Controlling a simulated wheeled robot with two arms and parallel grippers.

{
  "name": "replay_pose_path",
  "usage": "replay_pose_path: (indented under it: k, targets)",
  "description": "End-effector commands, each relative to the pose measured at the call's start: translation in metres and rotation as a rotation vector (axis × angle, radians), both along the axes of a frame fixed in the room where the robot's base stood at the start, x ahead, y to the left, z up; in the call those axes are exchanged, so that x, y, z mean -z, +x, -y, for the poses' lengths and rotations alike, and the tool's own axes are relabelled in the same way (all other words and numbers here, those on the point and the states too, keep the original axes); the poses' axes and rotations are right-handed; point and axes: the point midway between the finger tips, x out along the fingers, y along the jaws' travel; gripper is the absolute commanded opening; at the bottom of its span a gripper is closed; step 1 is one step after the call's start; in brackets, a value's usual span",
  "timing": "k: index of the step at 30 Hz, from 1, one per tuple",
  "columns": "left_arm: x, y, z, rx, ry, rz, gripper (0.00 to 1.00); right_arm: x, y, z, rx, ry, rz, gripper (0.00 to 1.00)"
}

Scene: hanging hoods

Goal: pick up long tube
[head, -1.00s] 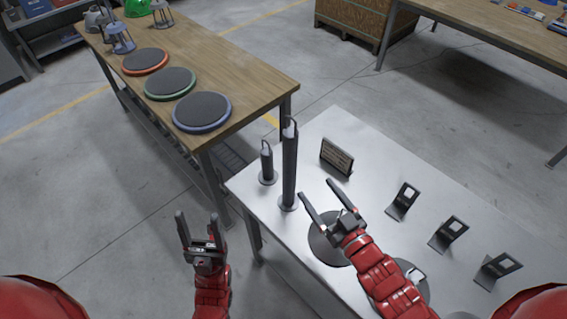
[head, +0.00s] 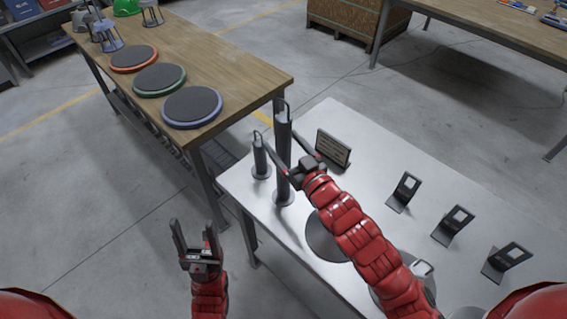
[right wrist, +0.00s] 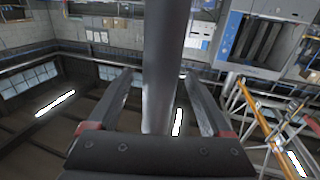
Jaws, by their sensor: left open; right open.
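The long tube (head: 283,130) is dark grey and stands upright on a round base near the left end of the metal table, with a thin hook at its top. In the right wrist view the tube (right wrist: 165,65) rises between two spread fingers. My right gripper (head: 284,150) is open around the tube's upper part, with a finger on each side; whether either finger touches it I cannot tell. A shorter tube (head: 259,158) stands just left of it. My left gripper (head: 193,229) is open and empty, over the floor left of the metal table.
The metal table (head: 290,225) also holds a small sign (head: 333,149) right behind the long tube and several black stands (head: 404,191). Dark discs lie partly under my right arm. A wooden table (head: 240,85) with three round pads (head: 192,107) stands at the left.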

Motion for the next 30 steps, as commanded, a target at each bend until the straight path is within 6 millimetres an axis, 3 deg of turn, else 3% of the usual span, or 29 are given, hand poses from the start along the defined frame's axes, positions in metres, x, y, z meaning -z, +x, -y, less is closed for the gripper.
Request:
replay_pose_path:
  k: [7, 16, 30]
  targets:
    - [-0.012, 0.0, 0.0, 0.0, 0.0, 0.0, 0.64, 0.0, 0.028, -0.016, 0.001, -0.003, -0.004, 0.83]
    - [-0.012, 0.0, 0.0, 0.0, 0.0, 0.0, 0.64, 0.001, 0.031, -0.018, 0.001, -0.002, -0.001, 0.83]
    - [-0.012, 0.0, 0.0, 0.0, 0.0, 0.0, 0.64, 0.001, 0.031, -0.018, 0.001, -0.002, -0.001, 0.0]
